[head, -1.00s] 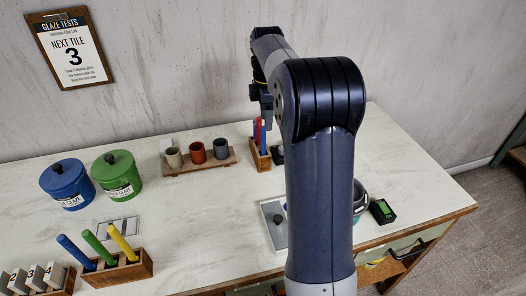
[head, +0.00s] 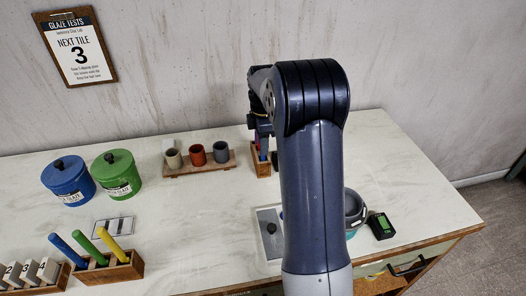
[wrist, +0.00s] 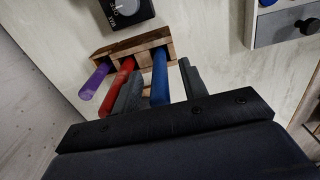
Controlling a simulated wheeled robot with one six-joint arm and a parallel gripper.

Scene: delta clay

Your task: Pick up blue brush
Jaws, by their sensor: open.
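The blue brush (wrist: 160,78) stands in a small wooden holder (wrist: 152,40) in the wrist view, to the right of a red handle (wrist: 118,84) and a purple handle (wrist: 93,82). My gripper (wrist: 161,72) is open, with one dark finger on each side of the blue handle. The left finger lies between the red and blue handles. I cannot tell whether either finger touches the blue handle. In the head view the holder (head: 263,168) stands at the back of the table, with the handles mostly hidden by my gripper and arm.
Three cups on a wooden tray (head: 182,170) stand left of the holder. A black dial device (wrist: 127,8) is close behind it in the wrist view. Another rack (head: 118,270) holds blue, green and yellow sticks at front left.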

